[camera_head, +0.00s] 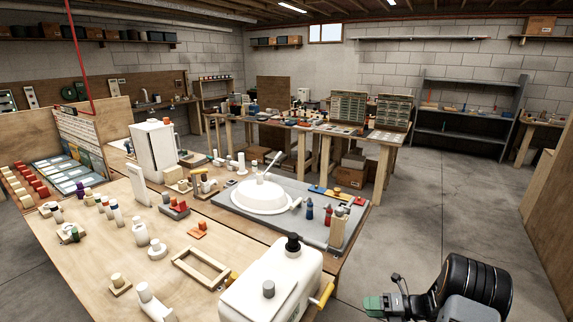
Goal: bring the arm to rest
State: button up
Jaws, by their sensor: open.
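My gripper (386,298) is at the bottom right, over the floor and to the right of the workbench (215,240). It is open, with a green part at its left end, and nothing shows between its fingers. The dark rounded part of my arm (474,288) is right of it. The gripper is apart from the white box (262,290) with a black knob and yellow handle at the bench's near edge. The lower part of my arm is cut off by the frame.
The bench holds a grey board (235,212) with a white dome (262,197), a wooden frame (200,268), a tall white unit (153,150) and several small parts. More tables (355,146) and a grey shelf (465,120) stand behind. The concrete floor (430,210) at right is clear.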

jog(key=s+a+r+n+g+h, duration=0.25)
jog(key=s+n+h, duration=0.2)
jog(key=n, duration=0.55)
jog(key=s+a+r+n+g+h, duration=0.1)
jog(key=s+r+n+g+h, duration=0.25)
jog(key=s+n, duration=0.45)
jog(key=s+a+r+n+t+h, duration=0.2)
jog(key=a+r+n+h, duration=0.1)
jog(key=r+n, duration=0.5)
jog(key=s+a+r+n+t+h, duration=0.2)
jog(key=s+a+r+n+t, duration=0.1)
jog(key=r+n, duration=0.5)
jog(key=shift+s+a+r+n+t+h, duration=0.15)
jog(key=shift+s+a+n+t+h, duration=0.2)
jog(key=shift+a+n, duration=0.55)
